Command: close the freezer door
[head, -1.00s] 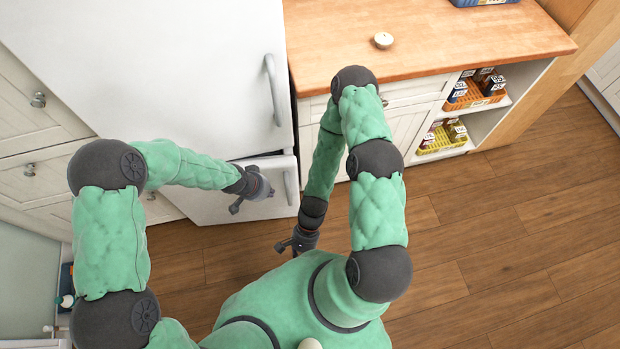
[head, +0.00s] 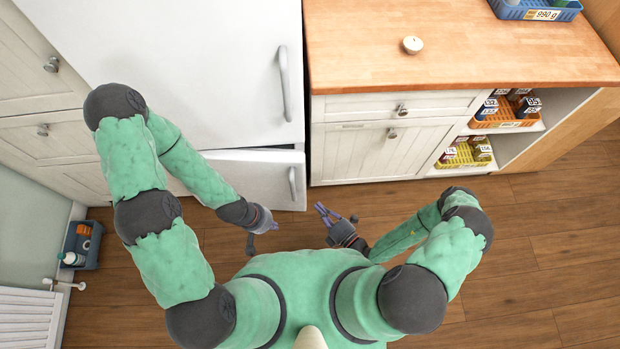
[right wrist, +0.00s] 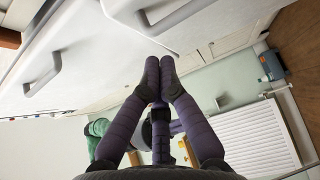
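The white freezer door (head: 262,178) is the lower door of the fridge-freezer and stands ajar, with a dark gap along its top edge. Its grey handle (head: 292,184) is at its right side. The handle also shows in the right wrist view (right wrist: 42,68). My left gripper (head: 263,238) is in front of the freezer door, below it in the head view, with its fingers apart and empty.
The closed upper fridge door (head: 190,70) is above. A wooden counter (head: 470,55) with a white cabinet (head: 370,155) stands to the right. A blue crate (head: 82,245) and a white radiator (head: 28,318) are at the left. The wooden floor at the right is clear.

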